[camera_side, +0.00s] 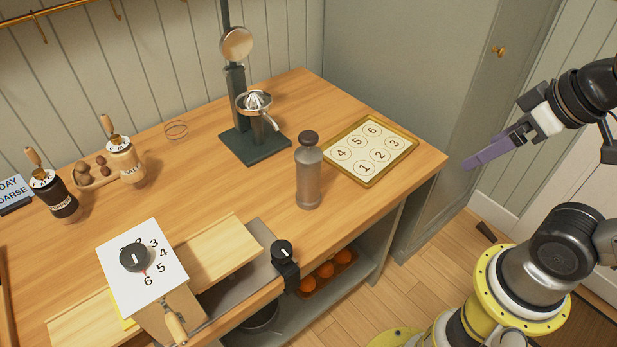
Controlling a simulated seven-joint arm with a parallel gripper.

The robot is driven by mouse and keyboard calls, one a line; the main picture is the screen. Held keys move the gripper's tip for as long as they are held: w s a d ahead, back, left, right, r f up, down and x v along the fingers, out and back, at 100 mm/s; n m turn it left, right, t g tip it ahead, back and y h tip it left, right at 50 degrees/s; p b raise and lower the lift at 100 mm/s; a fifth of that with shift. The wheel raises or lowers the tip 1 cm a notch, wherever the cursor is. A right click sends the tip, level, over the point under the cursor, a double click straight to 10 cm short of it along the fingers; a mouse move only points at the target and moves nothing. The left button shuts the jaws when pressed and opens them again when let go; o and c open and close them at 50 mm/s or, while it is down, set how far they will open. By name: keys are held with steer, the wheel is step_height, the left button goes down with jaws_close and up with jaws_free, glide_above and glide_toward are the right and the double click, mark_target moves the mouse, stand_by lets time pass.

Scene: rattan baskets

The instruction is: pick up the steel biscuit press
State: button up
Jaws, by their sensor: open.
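The steel biscuit press (309,178) appears to be the grey metal cylinder with a dark brown cap. It stands upright on the wooden worktop, near the middle of the view and left of the numbered tray. My gripper (468,164) has purple fingers and hangs in the air beyond the worktop's right corner. It is open, empty and well apart from the press. The gap between its fingers is hard to see from this side.
A gold-rimmed numbered tray (371,182) lies between my gripper and the press. A citrus juicer on a dark green base (277,142) stands behind the press. A black knob (282,250) sits at the front edge. Salt (131,170) and pepper (61,203) mills stand at left.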

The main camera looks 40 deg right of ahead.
steer(key=w+a+r+m+g, duration=0.1)
steer(key=w+r+m, duration=0.45)
steer(key=m, duration=0.35)
steer(key=w+a+r+m+g, duration=0.1)
steer(key=w+a+r+m, duration=0.1)
steer(key=w+r+m, duration=0.4)
steer(key=m+g, duration=0.4)
steer(key=m, duration=0.2)
glide_above(313, 134)
step_height(313, 134, down, 14)
steer(key=shift+r, duration=0.2)
step_height(313, 134, down, 7)
steer(key=shift+r, duration=0.15)
steer(key=shift+w+a+f, duration=0.1)
steer(key=shift+a+f, duration=0.1)
steer(key=shift+f, duration=0.85)
steer(key=shift+a+f, duration=0.15)
steer(key=shift+f, duration=0.95)
steer(key=shift+w+a+f, duration=0.1)
steer(key=shift+a+f, duration=0.1)
steer(key=shift+f, duration=0.85)
